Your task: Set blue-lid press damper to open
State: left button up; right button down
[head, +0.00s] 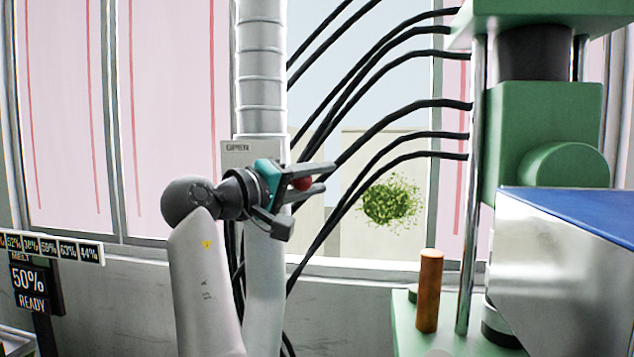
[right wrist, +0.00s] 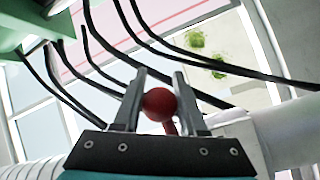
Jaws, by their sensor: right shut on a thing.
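My right gripper (head: 318,178) is shut on a red ball-shaped knob (head: 302,184), which I take for the damper handle. It is in the middle of the head view, in front of the grey duct (head: 261,80). In the right wrist view the red knob (right wrist: 159,104) sits between the two fingers, with a short reddish stem below it. The press (head: 540,130) is green, with a blue lid (head: 590,208) at the right. My left gripper is out of view.
Several black hoses (head: 400,105) run from the press down behind the gripper. An orange-brown cylinder (head: 429,290) stands on the green press base. A display (head: 30,285) reading 50% READY is at the lower left. Windows fill the background.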

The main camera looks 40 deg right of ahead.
notch_tip(320, 180, up, 7)
jog(key=w+a+n+t+h+p, duration=0.1)
jog(key=n+t+h+p, duration=0.1)
jog(key=n, duration=0.4)
jog(key=shift+w+a+h+p, duration=0.3)
jog(key=shift+w+h+p, duration=0.15)
jog(key=shift+p, duration=0.35)
jog(key=shift+f, duration=0.1)
jog(key=shift+c, duration=2.3)
grip_release()
jog(key=shift+a, duration=0.1)
